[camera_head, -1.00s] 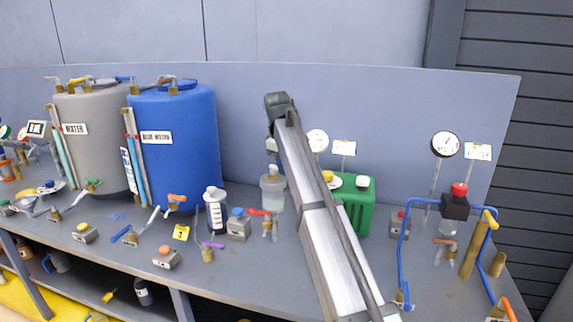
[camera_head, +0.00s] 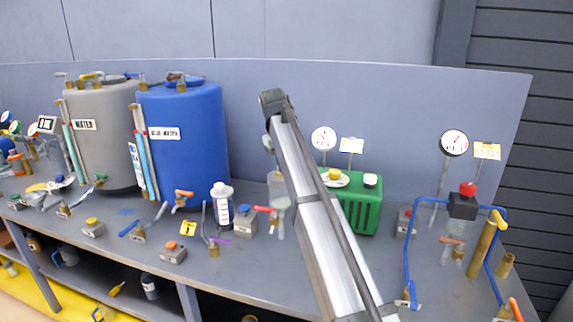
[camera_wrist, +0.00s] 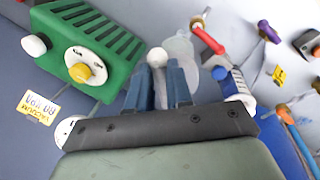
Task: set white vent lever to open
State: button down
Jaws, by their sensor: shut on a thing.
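The white vent lever's round white knob (camera_wrist: 157,57) shows between the fingertips of my gripper (camera_wrist: 158,72) in the wrist view. The two blue fingers are a little apart and closed on the knob. A pale, clear vessel (camera_wrist: 180,48) stands just beyond it. In the head view my gripper (camera_head: 268,143) is small, above the clear vessel (camera_head: 277,190), and my arm covers part of the vessel. The lever is hidden there, and its exact angle cannot be told.
The green box (camera_head: 363,208) with a yellow knob stands close to the right of my arm. The blue tank (camera_head: 185,140) and a white-capped bottle (camera_head: 222,210) stand to the left. A red-handled valve (camera_head: 268,210) is near the vessel. The backboard rises behind.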

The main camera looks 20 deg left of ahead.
jog(key=c, duration=1)
grip_release()
jog(key=shift+c, duration=0.2)
notch_tip(320, 180, up, 13)
jog(key=d+n+y, duration=0.2)
jog(key=n, duration=0.7)
jog(key=s+a+f+g, duration=0.1)
jog(key=s+a+f, duration=0.5)
jog(key=f, duration=0.4)
jog(key=s+a+f+g+y, duration=0.1)
jog(key=s+a+f, duration=0.4)
jog(key=f, duration=0.6)
jog(key=s+a+f+g+y, duration=0.1)
jog(key=s+a+f+g, duration=0.1)
jog(key=s+a+f, duration=0.4)
notch_tip(320, 180, down, 5)
jog(key=shift+s+a+f+n, duration=0.1)
jog(key=shift+s+a+n, duration=0.3)
jog(key=shift+s, duration=0.55)
